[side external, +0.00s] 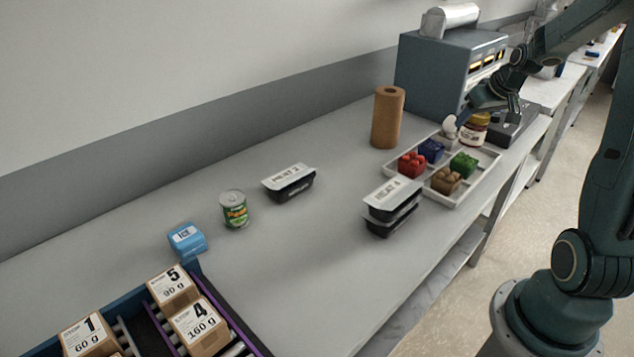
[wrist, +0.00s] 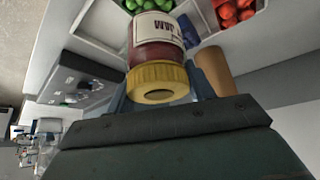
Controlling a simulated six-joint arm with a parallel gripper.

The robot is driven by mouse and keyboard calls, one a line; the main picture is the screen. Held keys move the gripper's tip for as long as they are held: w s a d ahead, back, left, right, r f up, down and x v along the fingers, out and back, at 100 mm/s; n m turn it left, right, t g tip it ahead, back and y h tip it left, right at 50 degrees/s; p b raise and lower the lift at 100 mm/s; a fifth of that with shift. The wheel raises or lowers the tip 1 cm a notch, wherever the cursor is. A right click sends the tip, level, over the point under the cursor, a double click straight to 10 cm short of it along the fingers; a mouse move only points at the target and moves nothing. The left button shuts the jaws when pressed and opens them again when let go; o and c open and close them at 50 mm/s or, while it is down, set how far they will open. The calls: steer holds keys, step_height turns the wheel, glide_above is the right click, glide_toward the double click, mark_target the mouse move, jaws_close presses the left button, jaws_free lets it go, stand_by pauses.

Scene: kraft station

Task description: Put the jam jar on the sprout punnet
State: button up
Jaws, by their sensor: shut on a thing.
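The jam jar (side external: 474,128), with a white label and a yellow lid, is between the fingers of my gripper (side external: 484,112) at the far right end of the bench. In the wrist view the jar (wrist: 157,55) fills the middle, lid towards me, and my gripper (wrist: 160,88) is shut on it. The green sprout punnet (side external: 464,165) sits in the white tray's right part, nearer the camera than the jar. It also shows in the wrist view (wrist: 146,5), just beyond the jar and partly cut off. I cannot tell whether the jar touches anything below.
The white tray (side external: 455,199) also holds red (side external: 411,164), blue (side external: 431,150) and brown (side external: 446,180) punnets and a white item (side external: 449,127). A brown paper roll (side external: 387,118) and a blue-grey machine (side external: 440,75) stand behind. Stacked black meat trays (side external: 392,207) are at front left.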

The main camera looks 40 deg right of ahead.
mark_target(470, 132)
steer(key=shift+f, duration=2.1)
steer(key=o, duration=1.6)
steer(key=shift+f, duration=0.1)
steer(key=shift+v, duration=6.1)
